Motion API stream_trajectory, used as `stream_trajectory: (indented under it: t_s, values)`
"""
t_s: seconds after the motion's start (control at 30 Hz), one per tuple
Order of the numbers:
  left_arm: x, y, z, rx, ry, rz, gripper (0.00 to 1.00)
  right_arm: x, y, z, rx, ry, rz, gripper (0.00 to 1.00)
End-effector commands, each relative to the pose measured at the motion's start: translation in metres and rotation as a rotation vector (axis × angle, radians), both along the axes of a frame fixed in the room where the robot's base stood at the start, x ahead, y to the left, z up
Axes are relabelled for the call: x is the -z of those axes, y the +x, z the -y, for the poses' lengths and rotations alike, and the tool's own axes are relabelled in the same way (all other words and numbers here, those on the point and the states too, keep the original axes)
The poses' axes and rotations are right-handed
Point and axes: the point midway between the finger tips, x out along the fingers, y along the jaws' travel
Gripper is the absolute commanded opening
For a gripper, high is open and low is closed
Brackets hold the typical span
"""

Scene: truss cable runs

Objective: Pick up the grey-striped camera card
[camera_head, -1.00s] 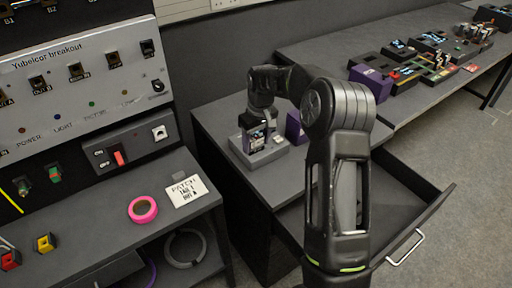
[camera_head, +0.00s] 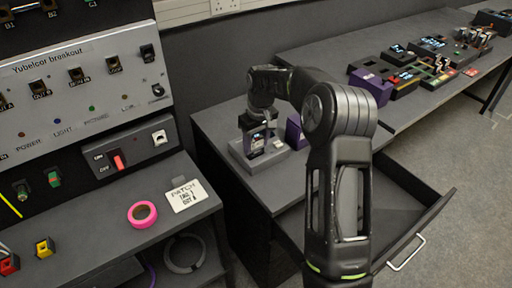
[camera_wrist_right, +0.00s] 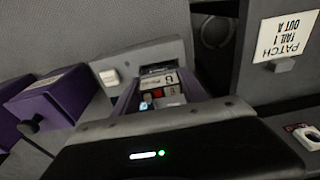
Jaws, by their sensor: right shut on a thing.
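A dark card with purple edges (camera_head: 256,141) stands upright in a grey dock (camera_head: 277,156) on the side desk. In the right wrist view the card (camera_wrist_right: 166,90) shows small white, red and blue parts on its face. I take it for the camera card, but its grey stripe is not clear. My right gripper (camera_head: 259,119) comes down over the card's top and is shut on it. The card still sits at the dock. My left gripper is not in view.
A purple box (camera_head: 296,131) stands close behind the dock. An open drawer (camera_head: 408,200) juts out at right. A breakout panel (camera_head: 75,85), pink tape (camera_head: 142,214) and a patch note (camera_head: 186,195) are at left. Several modules (camera_head: 430,65) fill the back desk.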

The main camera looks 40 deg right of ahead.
Motion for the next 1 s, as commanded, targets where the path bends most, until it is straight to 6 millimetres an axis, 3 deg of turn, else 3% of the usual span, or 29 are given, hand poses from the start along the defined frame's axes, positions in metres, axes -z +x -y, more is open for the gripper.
stream_trajectory:
  t_s: [0.43,0.6,1.0]
  values:
    - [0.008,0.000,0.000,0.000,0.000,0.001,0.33,-0.078,0.001,0.000,0.000,0.000,0.002,0.09]
    - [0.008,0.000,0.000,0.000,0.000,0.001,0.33,-0.087,0.000,0.000,0.000,0.001,0.000,0.09]
    - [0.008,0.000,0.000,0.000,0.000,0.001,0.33,-0.087,0.000,0.000,0.000,0.001,0.000,0.09]
